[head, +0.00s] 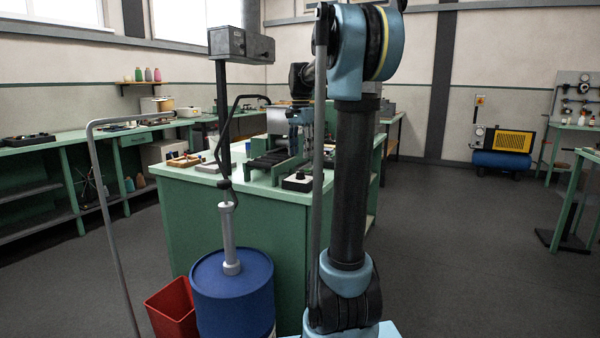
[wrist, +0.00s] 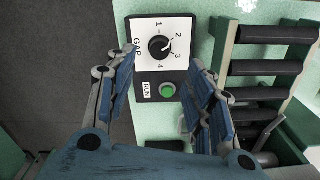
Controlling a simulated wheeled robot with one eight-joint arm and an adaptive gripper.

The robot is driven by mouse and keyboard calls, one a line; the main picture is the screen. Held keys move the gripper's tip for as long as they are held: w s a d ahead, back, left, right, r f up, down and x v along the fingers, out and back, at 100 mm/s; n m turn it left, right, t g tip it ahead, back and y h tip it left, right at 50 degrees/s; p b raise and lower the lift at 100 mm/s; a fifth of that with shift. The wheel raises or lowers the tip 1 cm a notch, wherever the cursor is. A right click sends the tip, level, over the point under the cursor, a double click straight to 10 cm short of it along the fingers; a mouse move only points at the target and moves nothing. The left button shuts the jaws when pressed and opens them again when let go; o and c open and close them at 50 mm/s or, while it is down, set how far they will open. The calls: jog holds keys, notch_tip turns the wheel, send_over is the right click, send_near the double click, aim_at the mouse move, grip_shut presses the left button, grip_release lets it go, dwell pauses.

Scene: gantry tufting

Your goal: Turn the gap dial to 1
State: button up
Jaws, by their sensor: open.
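The gap dial (wrist: 159,46) is a round black knob on a white plate marked GAP, with the numbers 1 to 4 around it. Its pointer appears to face right, towards the 2, but the mark is too small to be sure. The plate is on a black control box (wrist: 148,78), with a green RUN button (wrist: 167,90) below the dial. My gripper (wrist: 161,62) is open and empty in the wrist view, its blue-padded fingers on either side of the box. I see no contact with the dial.
Dark rollers in a green frame (wrist: 222,62) stand close to the right finger. In the head view, the green bench (head: 215,215) holds the machine. A blue drum (head: 232,285) and red bin (head: 172,308) stand before it. Open floor (head: 450,240) lies to the right.

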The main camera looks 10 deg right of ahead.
aim_at(300, 175)
notch_tip(300, 175, down, 8)
dwell(0.4)
jog(key=c, duration=1.1)
